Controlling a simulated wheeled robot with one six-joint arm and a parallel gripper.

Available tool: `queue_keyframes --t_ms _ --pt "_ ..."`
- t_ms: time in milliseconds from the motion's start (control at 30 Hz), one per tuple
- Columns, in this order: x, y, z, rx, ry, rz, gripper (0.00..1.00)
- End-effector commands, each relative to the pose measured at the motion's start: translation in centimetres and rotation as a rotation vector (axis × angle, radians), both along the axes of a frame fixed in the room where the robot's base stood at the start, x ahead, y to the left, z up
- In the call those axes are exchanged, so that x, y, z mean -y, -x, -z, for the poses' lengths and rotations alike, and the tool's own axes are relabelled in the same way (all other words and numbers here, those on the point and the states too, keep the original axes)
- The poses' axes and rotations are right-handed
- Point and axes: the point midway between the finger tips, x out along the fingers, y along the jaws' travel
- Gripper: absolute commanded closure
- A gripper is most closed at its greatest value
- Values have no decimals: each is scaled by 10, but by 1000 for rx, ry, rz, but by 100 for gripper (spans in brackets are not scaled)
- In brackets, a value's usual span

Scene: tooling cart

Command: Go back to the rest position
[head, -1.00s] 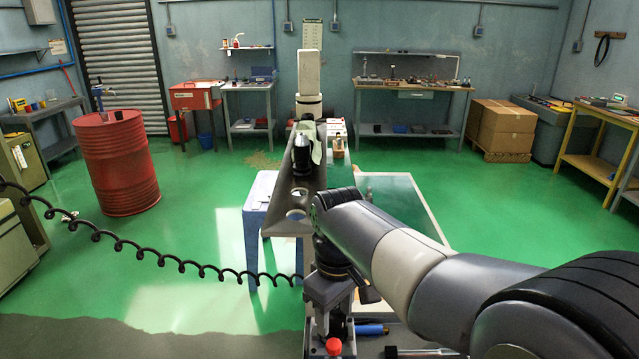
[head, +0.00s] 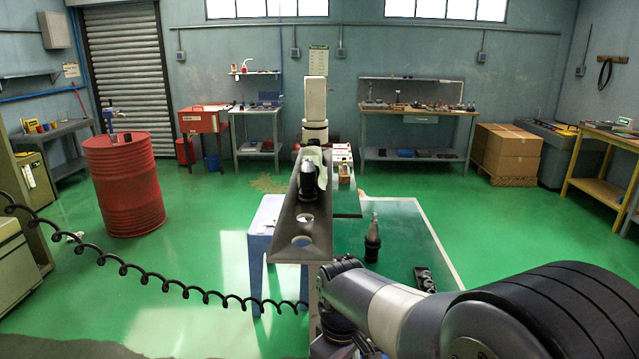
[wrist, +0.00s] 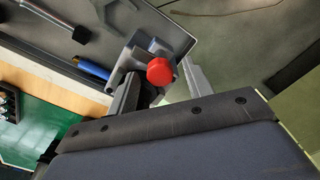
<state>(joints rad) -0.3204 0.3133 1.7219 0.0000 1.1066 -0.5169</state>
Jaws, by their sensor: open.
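My gripper (wrist: 160,76) is open in the wrist view, with a dark finger on the left and a pale grey finger on the right. Nothing shows held in it. Beyond the fingers is a grey fixture with a red knob (wrist: 160,71); I cannot tell how far below it is. In the head view my arm comes in from the lower right, and its end is cut off at the bottom edge, so the fingers do not show there.
A metal rack with round holes (head: 290,238) stands just beyond my arm and bears a dark tool holder (head: 308,180). Another holder (head: 372,240) stands right of it. A grey tray (wrist: 85,72) holds a blue-handled tool (wrist: 92,69). A red barrel (head: 124,190) is at left.

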Motion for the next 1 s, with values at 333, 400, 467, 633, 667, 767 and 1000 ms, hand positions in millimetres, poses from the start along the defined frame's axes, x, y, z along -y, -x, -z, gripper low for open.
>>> queue_keyframes --t_ms 333,400,467,633,667,767,1000 --pt "0 -1 -37 6 -2 34 51" --pt "-1 -2 -51 6 -2 34 51" --pt "0 -1 -63 6 -2 34 51" --pt "0 -1 -98 6 -2 34 51" --pt "0 -1 -103 6 -2 34 51" --pt "0 1 -94 -6 2 34 51" --pt "0 1 -45 -6 2 34 51"
